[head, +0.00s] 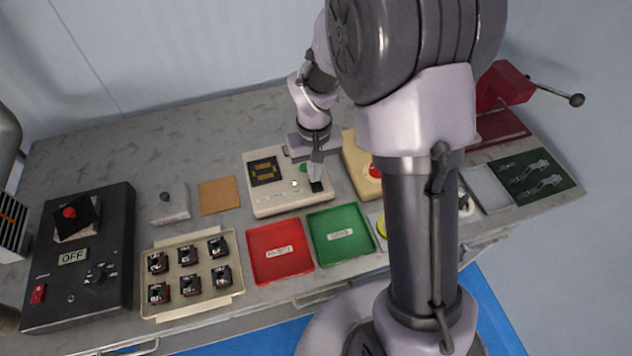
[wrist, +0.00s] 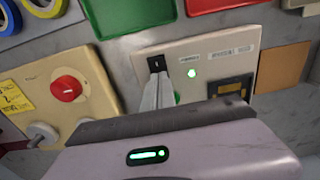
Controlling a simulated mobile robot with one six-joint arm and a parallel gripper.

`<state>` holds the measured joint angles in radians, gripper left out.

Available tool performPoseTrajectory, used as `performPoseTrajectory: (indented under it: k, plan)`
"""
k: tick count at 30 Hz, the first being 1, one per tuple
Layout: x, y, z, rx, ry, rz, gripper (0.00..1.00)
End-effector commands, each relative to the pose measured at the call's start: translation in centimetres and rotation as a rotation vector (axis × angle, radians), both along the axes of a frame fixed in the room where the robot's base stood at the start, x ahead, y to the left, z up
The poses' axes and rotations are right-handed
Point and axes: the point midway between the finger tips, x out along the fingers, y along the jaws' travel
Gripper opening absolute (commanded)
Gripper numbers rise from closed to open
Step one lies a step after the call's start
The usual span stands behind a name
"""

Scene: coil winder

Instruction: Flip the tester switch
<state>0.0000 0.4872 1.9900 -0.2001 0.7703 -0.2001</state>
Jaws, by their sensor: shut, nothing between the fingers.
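The tester (head: 275,203) is a cream box in the middle of the bench. It has a dark display with amber segments, a green button, a small lit lamp (head: 295,184) and a black switch (head: 316,187) near its front right corner. In the wrist view the switch (wrist: 156,64) shows just past my fingertips, and the lamp (wrist: 191,72) glows pale green. My gripper (head: 315,176) is shut and empty, pointing down with its tips at or just above the switch. I cannot tell whether they touch. The fingers (wrist: 157,82) partly hide the green button in the wrist view.
A red tray (head: 257,239) and a green tray (head: 364,247) lie in front of the tester. A cork-coloured pad (head: 219,196) is to its left. A cream box with a red knob (wrist: 67,88) stands close beside it. A black panel reading OFF (head: 110,295) is far left.

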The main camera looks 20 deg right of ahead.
Motion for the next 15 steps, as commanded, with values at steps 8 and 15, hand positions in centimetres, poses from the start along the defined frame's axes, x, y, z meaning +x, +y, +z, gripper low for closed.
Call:
performPoseTrajectory:
  k: [8,15]
  plan:
    - [0.0,0.0,2.3,0.000,0.001,0.000,0.00]
    - [-0.1,0.0,5.0,0.000,0.002,-0.001,0.00]
